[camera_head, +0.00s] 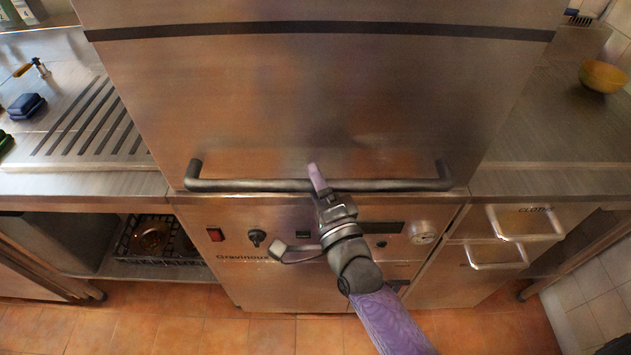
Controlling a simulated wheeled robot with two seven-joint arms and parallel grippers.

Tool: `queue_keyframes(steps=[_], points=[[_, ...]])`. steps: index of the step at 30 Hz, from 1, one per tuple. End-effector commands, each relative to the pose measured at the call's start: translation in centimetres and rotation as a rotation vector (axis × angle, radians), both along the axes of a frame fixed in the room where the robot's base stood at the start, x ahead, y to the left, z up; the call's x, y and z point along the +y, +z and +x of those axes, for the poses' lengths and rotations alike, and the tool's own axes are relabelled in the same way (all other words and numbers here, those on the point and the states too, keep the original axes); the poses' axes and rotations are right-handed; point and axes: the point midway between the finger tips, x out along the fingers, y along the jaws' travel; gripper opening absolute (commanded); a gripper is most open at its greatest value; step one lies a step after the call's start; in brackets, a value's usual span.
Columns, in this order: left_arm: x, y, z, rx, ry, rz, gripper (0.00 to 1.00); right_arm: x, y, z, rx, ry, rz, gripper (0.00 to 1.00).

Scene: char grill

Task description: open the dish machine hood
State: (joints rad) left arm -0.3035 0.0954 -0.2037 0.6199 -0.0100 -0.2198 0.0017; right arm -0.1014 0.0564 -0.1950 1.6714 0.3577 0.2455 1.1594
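The dish machine hood (300,100) is a large steel box in the middle of the view. It is down, with its lower edge close to the control panel (290,225). A dark horizontal bar handle (240,185) runs across its lower front. My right gripper (317,178) is at the middle of this bar, its arm coming up from the bottom right. One purple finger reaches over the bar. The other finger is not clearly visible, so I cannot tell whether they are shut on the bar. My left gripper is not in view.
A steel counter with dark slots (90,120) is on the left, holding a dark blue item (26,106). A yellow bowl (603,76) stands on the right counter. Drawers with handles (497,256) are at lower right. A rack (160,243) sits on the left lower shelf.

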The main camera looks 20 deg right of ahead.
Motion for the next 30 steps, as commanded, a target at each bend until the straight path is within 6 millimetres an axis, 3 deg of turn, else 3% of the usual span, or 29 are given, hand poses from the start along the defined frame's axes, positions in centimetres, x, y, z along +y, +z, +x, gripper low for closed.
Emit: queue_keyframes(steps=[1,9,10,30], points=[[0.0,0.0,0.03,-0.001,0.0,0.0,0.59,0.0,0.0,-0.01,0.0,0.0,0.0,0.59],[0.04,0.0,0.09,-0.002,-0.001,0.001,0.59,0.0,-0.02,-0.03,0.0,0.0,-0.001,0.02],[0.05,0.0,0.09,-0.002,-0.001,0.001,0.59,0.0,-0.02,-0.03,0.0,0.0,-0.001,0.0],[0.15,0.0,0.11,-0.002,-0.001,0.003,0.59,0.0,-0.05,-0.04,0.001,0.001,-0.001,0.0]])
